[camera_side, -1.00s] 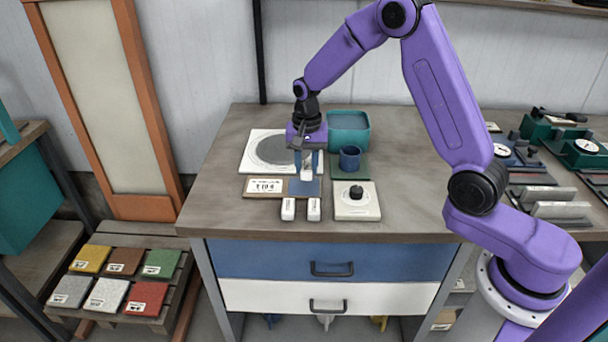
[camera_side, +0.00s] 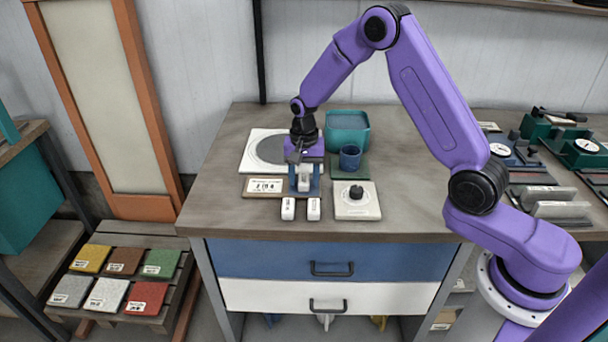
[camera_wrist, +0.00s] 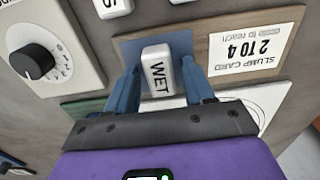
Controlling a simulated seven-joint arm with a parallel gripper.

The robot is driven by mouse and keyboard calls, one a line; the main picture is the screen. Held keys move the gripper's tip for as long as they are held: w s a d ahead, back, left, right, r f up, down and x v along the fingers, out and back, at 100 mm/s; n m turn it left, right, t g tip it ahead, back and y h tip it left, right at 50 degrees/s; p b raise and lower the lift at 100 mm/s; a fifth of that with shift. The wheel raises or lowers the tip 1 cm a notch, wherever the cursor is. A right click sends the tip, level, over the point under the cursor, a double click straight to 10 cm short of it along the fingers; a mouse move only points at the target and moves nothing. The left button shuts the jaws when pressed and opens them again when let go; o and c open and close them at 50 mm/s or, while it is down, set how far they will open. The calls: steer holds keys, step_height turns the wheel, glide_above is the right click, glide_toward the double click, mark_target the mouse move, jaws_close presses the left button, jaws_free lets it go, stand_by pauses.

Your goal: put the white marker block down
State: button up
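The white marker block (camera_wrist: 157,72), lettered WET, stands between the blue fingers of my gripper (camera_wrist: 160,80). In the side view the block (camera_side: 304,180) is at the blue pad beside the slump card, with my gripper (camera_side: 304,178) directly above, pointing down. The fingers flank the block closely and look shut on it. The blue pad (camera_wrist: 133,46) shows around the block in the wrist view; whether the block's base touches it I cannot tell. The slump card (camera_wrist: 256,45) reads 2 TO 4.
Two other white blocks (camera_side: 288,208) stand in front of the pad. A dial box (camera_side: 357,207) is on the right, with a blue cup (camera_side: 350,158) and a teal tub (camera_side: 347,131) behind. A white board with a grey disc (camera_side: 257,152) lies behind. The bench's left front is clear.

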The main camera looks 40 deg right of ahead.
mark_target(304, 178)
steer(key=shift+r, duration=0.1)
step_height(304, 178, up, 12)
steer(key=shift+r, duration=0.15)
stand_by(0.6)
steer(key=s+a+r+n, duration=0.2)
steer(key=s+a+n, duration=0.25)
steer(key=s, duration=0.35)
steer(key=s+a+r+n, duration=0.1)
steer(key=s+a+n, duration=0.2)
steer(key=s+n, duration=0.35)
steer(key=s+d+n, duration=0.2)
steer(key=s+n, duration=0.3)
steer(key=s, duration=0.5)
steer(key=s+d+f+n, duration=0.1)
steer(key=s+d+n, duration=0.2)
steer(key=s, duration=0.8)
steer(key=n, duration=0.2)
steer(key=shift+s+d+n, duration=0.15)
steer(key=shift+s+n, duration=0.1)
steer(key=shift+n, duration=0.05)
